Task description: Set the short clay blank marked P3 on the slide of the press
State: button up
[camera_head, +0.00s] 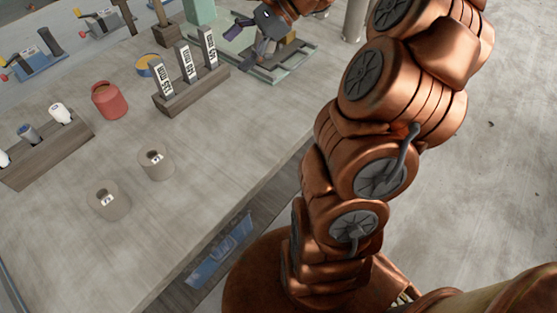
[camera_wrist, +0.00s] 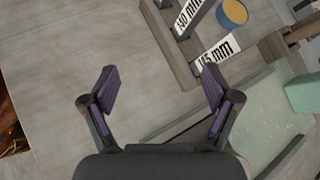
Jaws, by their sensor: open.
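Two short grey-tan clay blanks stand upright on the table in the head view, a right one (camera_head: 155,165) and a left one (camera_head: 108,200). Each has a small white label on top, too small to read, so I cannot tell which is P3. The pale green press (camera_head: 291,58) is at the top; my gripper and arm partly cover it, and I cannot make out its slide. Its green frame also shows at the right of the wrist view (camera_wrist: 262,112). My gripper (camera_head: 246,45) is above the press area, open and empty; its spread fingers show in the wrist view (camera_wrist: 162,88).
A wooden rack (camera_head: 190,92) with upright bars marked in mm stands beside the press. A red jar (camera_head: 109,100), a blue-yellow round container (camera_head: 149,66) and a wooden holder (camera_head: 45,150) stand left. The table around the blanks is clear.

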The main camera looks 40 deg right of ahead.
jog(key=s+a+f+n+g+h, duration=0.1)
jog(key=s+a+n, duration=0.2)
jog(key=s+a, duration=0.1)
jog(key=s+a+f+n+g+h, duration=0.1)
jog(key=s+a+n+g, duration=0.1)
jog(key=s+a+n, duration=0.1)
jog(key=s+a+f+n+g+h, duration=0.1)
jog(key=s+a+n+g, duration=0.1)
jog(key=s+a, duration=0.3)
jog(key=shift+s+a+f+n, duration=0.2)
jog(key=shift+a+n, duration=0.15)
jog(key=shift+a, duration=0.25)
jog(key=shift+s+a+f+n, duration=0.15)
jog(key=shift+a+n, duration=0.2)
jog(key=shift+a, duration=0.2)
jog(key=s+f+n+h, duration=0.1)
jog(key=s, duration=0.1)
jog(key=s+f+n+g+h, duration=0.1)
jog(key=s+n, duration=0.1)
jog(key=s, duration=0.1)
jog(key=s+a+n+h, duration=0.1)
jog(key=s, duration=0.2)
jog(key=shift+s+a+f+n, duration=0.1)
jog(key=shift+s+f+n, duration=0.15)
jog(key=shift+f+n, duration=0.15)
jog(key=s+d+f+n+h, duration=0.3)
jog(key=s+n, duration=0.2)
jog(key=s, duration=0.4)
jog(key=shift+d+g+h, duration=0.3)
jog(key=shift+g+h, duration=0.1)
